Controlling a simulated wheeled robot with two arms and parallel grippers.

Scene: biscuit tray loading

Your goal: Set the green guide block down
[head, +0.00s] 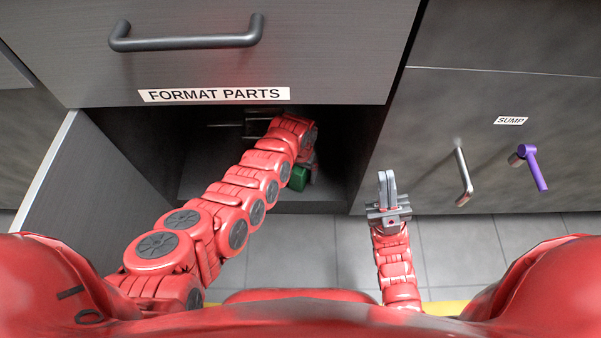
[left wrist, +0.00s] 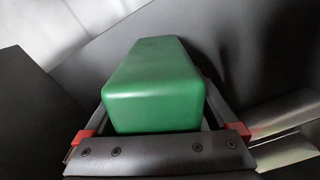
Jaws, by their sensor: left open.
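The green guide block (head: 298,178) is inside the open lower compartment under the drawer labelled FORMAT PARTS, partly hidden by my left arm. In the left wrist view the green guide block (left wrist: 155,85) lies between the two fingers of my left gripper (left wrist: 155,112). The jaws are open around it, one finger on each side. In the head view most of the left gripper is hidden by its wrist. The frames do not clearly show what bears the block. My right gripper (head: 387,182) is shut and empty, outside the compartment, above the tiled floor.
The compartment's dark floor (head: 235,190) has free room left of my arm. An open door (head: 75,170) stands at the left. The FORMAT PARTS drawer (head: 330,50) hangs overhead. To the right, the SUMP cabinet (head: 440,120) has a grey handle (head: 463,172) and a purple lever (head: 534,168).

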